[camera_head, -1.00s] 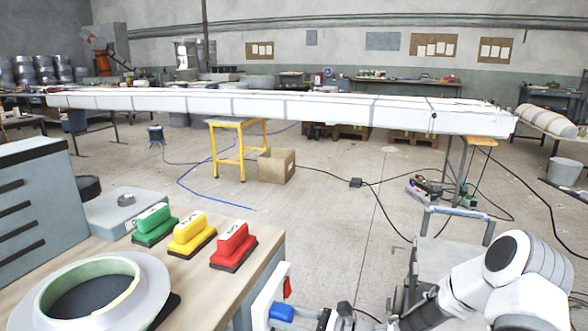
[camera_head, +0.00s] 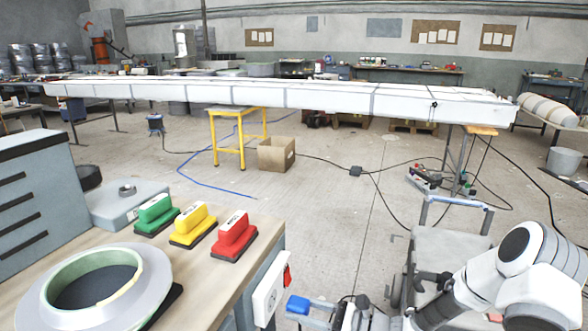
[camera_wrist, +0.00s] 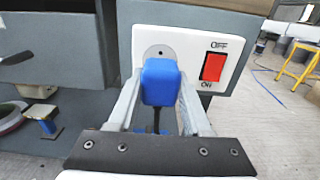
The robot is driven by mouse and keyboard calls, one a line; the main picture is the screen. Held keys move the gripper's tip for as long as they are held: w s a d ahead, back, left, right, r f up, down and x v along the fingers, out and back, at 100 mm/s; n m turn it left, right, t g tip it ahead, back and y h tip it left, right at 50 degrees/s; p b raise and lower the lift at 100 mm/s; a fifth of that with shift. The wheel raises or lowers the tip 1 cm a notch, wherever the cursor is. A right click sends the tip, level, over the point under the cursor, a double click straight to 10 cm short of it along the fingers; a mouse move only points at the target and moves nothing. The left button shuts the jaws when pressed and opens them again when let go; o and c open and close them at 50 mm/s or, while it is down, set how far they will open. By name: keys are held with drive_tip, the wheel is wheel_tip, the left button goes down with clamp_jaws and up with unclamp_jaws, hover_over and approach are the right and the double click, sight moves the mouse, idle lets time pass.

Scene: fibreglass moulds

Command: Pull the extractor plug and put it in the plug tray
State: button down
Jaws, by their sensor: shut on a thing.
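The blue extractor plug (camera_wrist: 160,82) is between the two fingers of my gripper (camera_wrist: 160,95), which is shut on it. A black cord runs from the plug back towards me. Behind it is the white socket plate (camera_wrist: 143,38), with a round socket face showing above the plug and a red OFF/ON switch (camera_wrist: 212,67) to the right. In the head view the plug (camera_head: 297,304) is just right of the white socket box (camera_head: 268,292), with a small gap. My gripper (camera_head: 318,308) holds it there. I cannot pick out a plug tray for certain.
The bench top (camera_head: 215,275) carries green (camera_head: 155,214), yellow (camera_head: 194,226) and red (camera_head: 234,235) blocks, a round mould ring (camera_head: 150,285) and a flat grey box (camera_head: 105,207). A grey cart (camera_head: 445,250) stands right. The floor between is mostly clear.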

drive_tip(key=shift+v, duration=1)
